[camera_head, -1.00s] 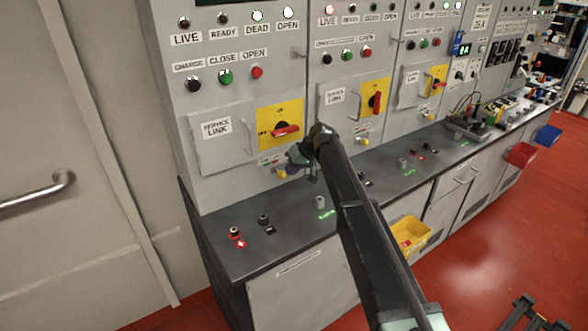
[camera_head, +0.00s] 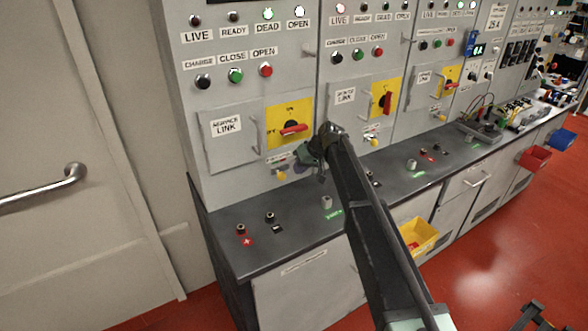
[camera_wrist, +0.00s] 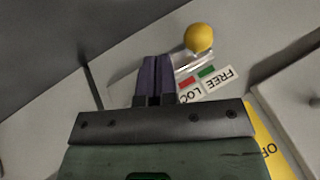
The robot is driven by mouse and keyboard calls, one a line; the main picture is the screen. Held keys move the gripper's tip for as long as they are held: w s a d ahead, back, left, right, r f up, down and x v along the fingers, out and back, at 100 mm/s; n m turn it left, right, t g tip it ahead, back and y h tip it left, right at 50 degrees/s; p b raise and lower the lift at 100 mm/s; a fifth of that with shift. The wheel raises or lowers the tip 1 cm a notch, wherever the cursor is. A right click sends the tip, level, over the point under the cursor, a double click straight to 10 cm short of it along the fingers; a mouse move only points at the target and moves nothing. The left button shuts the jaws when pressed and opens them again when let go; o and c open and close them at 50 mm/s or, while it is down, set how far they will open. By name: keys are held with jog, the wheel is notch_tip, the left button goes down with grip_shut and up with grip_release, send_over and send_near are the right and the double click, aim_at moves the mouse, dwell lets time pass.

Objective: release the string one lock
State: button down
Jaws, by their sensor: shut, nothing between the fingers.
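The string one lock is a small yellow ball knob (camera_head: 281,175) below string one's yellow switch plate in the head view. The knob (camera_wrist: 198,38) shows larger in the wrist view, with a pale metal slide beside it. It stands toward the green FREE mark (camera_wrist: 217,82), away from the red mark of the partly hidden LOCK label (camera_wrist: 189,95). My gripper (camera_head: 306,168) is shut and empty, just right of the knob in the head view. In the wrist view its purple fingertips (camera_wrist: 156,65) are left of the knob, with a small gap to the ball.
String one's switch (camera_head: 292,129) has a red handle, left of my arm. The service link door (camera_head: 235,140) is closed. Posts and terminals stand on the dark bench (camera_head: 270,250) below. Strings two and three continue to the right, with similar yellow lock knobs.

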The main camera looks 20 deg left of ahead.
jog(key=p+v, duration=0.8)
jog(key=v, duration=0.2)
jog(key=shift+w+d, duration=0.3)
jog(key=shift+r, duration=0.1)
jog(key=s+d+f+m+h, duration=0.1)
jog(key=s+d+m+h, duration=0.1)
jog(key=s+d, duration=0.8)
jog(key=s+d+f+m+h, duration=0.1)
jog(key=s+d+m, duration=0.3)
jog(key=s+d, duration=0.7)
jog(key=s+d+f+m+h, duration=0.1)
jog(key=s+d+m+h, duration=0.2)
jog(key=s+d, duration=0.7)
jog(key=d, duration=1.1)
jog(key=shift+s+d+h, duration=0.15)
jog(key=shift+h, duration=0.25)
